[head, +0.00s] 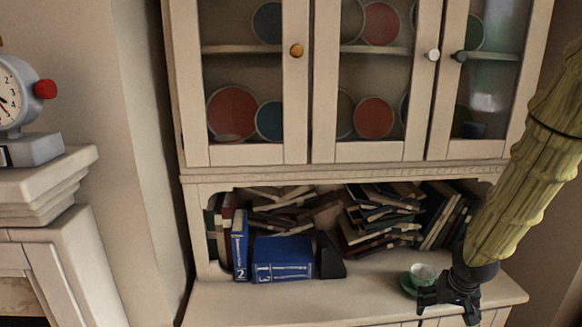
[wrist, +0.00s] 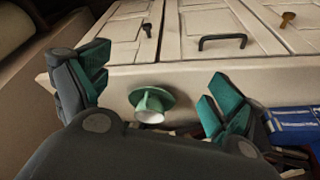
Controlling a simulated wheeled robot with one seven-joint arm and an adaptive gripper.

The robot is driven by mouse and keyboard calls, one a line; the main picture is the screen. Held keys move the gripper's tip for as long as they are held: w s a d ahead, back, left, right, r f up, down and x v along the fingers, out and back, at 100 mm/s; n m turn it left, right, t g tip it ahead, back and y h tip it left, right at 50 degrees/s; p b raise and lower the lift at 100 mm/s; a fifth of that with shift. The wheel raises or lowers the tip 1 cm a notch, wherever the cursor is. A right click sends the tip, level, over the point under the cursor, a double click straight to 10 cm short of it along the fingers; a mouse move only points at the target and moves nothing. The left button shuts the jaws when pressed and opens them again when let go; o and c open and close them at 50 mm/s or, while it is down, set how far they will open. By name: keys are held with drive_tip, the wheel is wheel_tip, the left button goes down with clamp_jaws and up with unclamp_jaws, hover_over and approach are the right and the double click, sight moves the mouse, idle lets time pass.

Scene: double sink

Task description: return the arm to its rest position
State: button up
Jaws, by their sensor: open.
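My gripper (head: 448,308) is at the lower right of the head view, at the end of my raised arm, over the front part of the cabinet's counter. In the wrist view my gripper (wrist: 160,72) has its two fingers wide apart with nothing between the tips. A white and green cup (head: 423,272) sits on a green saucer (head: 407,285) on the counter, just left of and behind my gripper in the head view. In the wrist view the cup (wrist: 150,113) and saucer (wrist: 166,97) show beyond the fingers, apart from them.
The cabinet counter (head: 290,301) has free room at left. Blue books (head: 284,258), a dark wedge-shaped item (head: 330,256) and piled books (head: 380,215) fill the shelf behind. Glass doors (head: 375,80) with knobs stand above. A clock (head: 20,100) is on a ledge at far left.

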drive_tip(key=s+a+f+n+g+y, duration=0.1)
drive_tip(key=s+a+f, duration=0.35)
drive_tip(key=f, duration=0.25)
drive_tip(key=s+a+f, duration=0.3)
drive_tip(key=s+f, duration=0.2)
drive_tip(key=f, duration=0.3)
drive_tip(key=s+a+f+n+g+y, duration=0.1)
drive_tip(key=s+a+f, duration=0.35)
drive_tip(key=f, duration=0.25)
drive_tip(key=s+a+f, duration=0.1)
drive_tip(key=s+f, duration=0.2)
drive_tip(key=s, duration=0.3)
drive_tip(key=s+a+f+n+g, duration=0.1)
drive_tip(key=s+f, duration=0.3)
drive_tip(key=s, duration=0.3)
drive_tip(key=s+a+f+h, duration=0.1)
drive_tip(key=s+f, duration=0.2)
drive_tip(key=s, duration=0.3)
drive_tip(key=shift+s+a+f+n+g, duration=0.25)
drive_tip(key=shift+s+f+n+g, duration=0.05)
drive_tip(key=shift+s+f, duration=0.1)
